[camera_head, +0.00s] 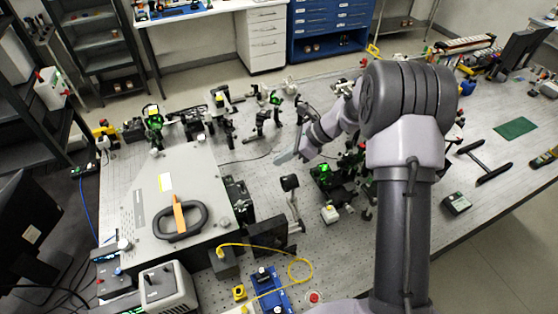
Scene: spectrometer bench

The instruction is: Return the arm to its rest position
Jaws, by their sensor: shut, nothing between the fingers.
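My grey arm rises from the bottom right of the head view, bends at a large elbow, and reaches left over the optical bench (262,170). My gripper (285,157) is at the end of the arm, over the middle of the bench. It is small in this view, shut, and holds nothing that I can see. The elbow and upper arm hide part of the bench's right side.
A large grey instrument box (150,215) with a black-and-orange handle stands at left. Green-lit optical mounts (322,175) stand close to my wrist. A yellow cable (300,268) loops in front. A black T-shaped tool (484,163) and green mat (515,128) lie at right.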

